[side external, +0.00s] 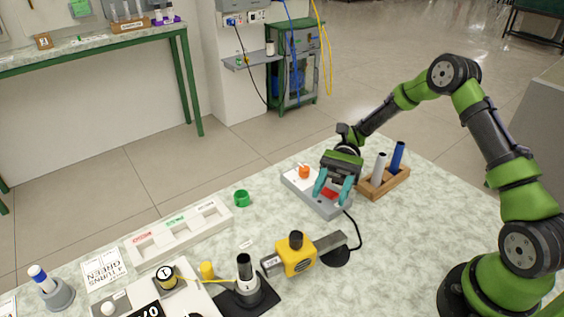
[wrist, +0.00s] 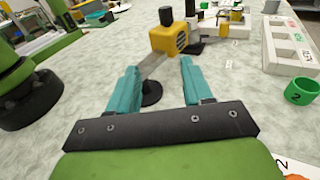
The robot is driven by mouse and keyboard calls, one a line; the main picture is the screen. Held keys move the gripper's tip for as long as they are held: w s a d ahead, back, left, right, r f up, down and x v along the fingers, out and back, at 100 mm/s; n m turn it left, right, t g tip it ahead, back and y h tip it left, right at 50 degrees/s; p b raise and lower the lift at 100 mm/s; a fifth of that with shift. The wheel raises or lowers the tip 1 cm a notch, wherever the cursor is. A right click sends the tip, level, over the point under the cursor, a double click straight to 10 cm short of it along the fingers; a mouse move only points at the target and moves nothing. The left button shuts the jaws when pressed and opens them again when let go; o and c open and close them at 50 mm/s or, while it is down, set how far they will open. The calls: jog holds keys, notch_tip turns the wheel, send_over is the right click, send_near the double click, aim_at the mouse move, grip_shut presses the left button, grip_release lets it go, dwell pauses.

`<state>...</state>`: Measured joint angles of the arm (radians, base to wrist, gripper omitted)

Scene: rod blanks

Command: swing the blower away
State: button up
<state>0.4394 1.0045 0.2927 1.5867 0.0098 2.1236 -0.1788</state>
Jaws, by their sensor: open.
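The blower is probably the yellow box (side external: 296,256) with a black knob on top and a grey bar (side external: 330,243) running over a round black base (side external: 335,257). A black cord leads from it toward the grey control box (side external: 325,207). In the wrist view the yellow box (wrist: 169,39) stands ahead, beyond the fingertips. My gripper (side external: 331,196) is open, its teal fingers pointing down over the control box, behind the blower and apart from it. A red part of that box shows between the fingers. In the wrist view my gripper (wrist: 158,67) appears empty.
An orange knob (side external: 304,172) sits on the control box. A wooden rack (side external: 384,183) with two tubes stands right of my gripper. A black post (side external: 244,268) stands left of the blower. A green ring (side external: 241,198) and white tray (side external: 145,250) lie further left. Front right is clear.

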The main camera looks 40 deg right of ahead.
aim_at(296, 235)
jog(key=shift+w+a+r+y, duration=0.1)
jog(key=shift+w+r+y, duration=0.2)
jog(key=shift+r, duration=0.35)
jog(key=shift+w+a+r+y, duration=0.1)
jog(key=shift+w+r+y, duration=0.1)
jog(key=shift+w+r, duration=0.3)
jog(key=shift+m, duration=0.3)
jog(key=x, duration=1.1)
jog(key=r+x, duration=0.1)
jog(key=x, duration=0.5)
jog(key=shift+s+d, duration=0.1)
jog(key=shift+s, duration=0.1)
jog(key=shift+c, duration=0.5)
grip_shut()
